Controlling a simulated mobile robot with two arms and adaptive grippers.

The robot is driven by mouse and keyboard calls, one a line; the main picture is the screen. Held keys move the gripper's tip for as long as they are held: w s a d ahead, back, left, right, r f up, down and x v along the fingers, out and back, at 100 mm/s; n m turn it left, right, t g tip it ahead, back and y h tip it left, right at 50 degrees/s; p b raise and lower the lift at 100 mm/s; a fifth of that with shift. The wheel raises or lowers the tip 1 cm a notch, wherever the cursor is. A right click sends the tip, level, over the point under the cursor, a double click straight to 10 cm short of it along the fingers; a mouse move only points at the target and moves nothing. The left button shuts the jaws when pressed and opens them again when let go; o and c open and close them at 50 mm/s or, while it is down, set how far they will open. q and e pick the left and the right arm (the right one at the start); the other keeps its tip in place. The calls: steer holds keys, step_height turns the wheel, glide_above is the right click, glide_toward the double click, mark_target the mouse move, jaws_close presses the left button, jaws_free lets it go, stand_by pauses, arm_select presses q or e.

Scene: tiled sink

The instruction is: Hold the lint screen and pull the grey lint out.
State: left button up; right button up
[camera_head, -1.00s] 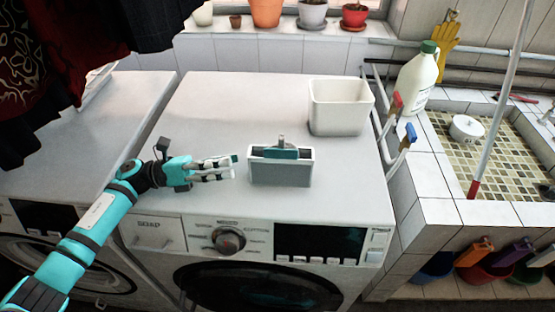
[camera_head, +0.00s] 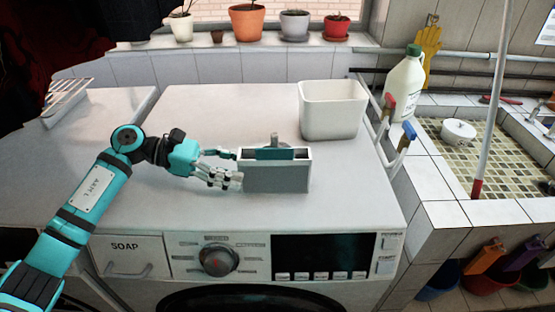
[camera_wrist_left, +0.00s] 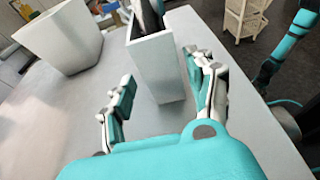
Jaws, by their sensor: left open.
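The lint screen (camera_head: 275,178) is a pale box-like frame with a grey front face, standing upright on the white washing machine top. A teal piece (camera_head: 274,154) and a small grey tab show at its upper edge; I cannot clearly tell the grey lint apart from them. My left gripper (camera_head: 229,166) is open at the screen's left end. In the left wrist view the screen's white end (camera_wrist_left: 158,68) stands between the spread fingers (camera_wrist_left: 165,86); I cannot tell whether either finger touches it. My right gripper is not in view.
An empty-looking white bin (camera_head: 333,110) stands behind and right of the screen on the machine top. Taps and a white bottle with a green cap (camera_head: 406,84) stand by the tiled sink (camera_head: 455,150). Flower pots (camera_head: 247,22) line the sill. The machine's back left is clear.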

mark_target(263, 176)
arm_select(q)
steer(key=shift+s+d+p, duration=0.1)
steer(key=shift+d+p, duration=0.2)
steer(key=shift+d, duration=0.2)
steer(key=p+x, duration=0.1)
steer(key=x, duration=0.2)
steer(key=shift+d+p, duration=0.3)
steer(key=shift+p, duration=0.1)
steer(key=shift+d+f+b, duration=0.75)
steer(key=shift+d+b, duration=0.3)
steer(key=shift+b, duration=0.1)
steer(key=shift+d+f, duration=0.1)
steer(key=shift+d, duration=0.35)
steer(key=shift+d+b, duration=0.25)
steer(key=shift+b, duration=0.05)
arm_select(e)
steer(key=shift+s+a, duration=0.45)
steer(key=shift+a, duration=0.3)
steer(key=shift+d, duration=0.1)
arm_select(q)
steer(key=shift+c, duration=0.4)
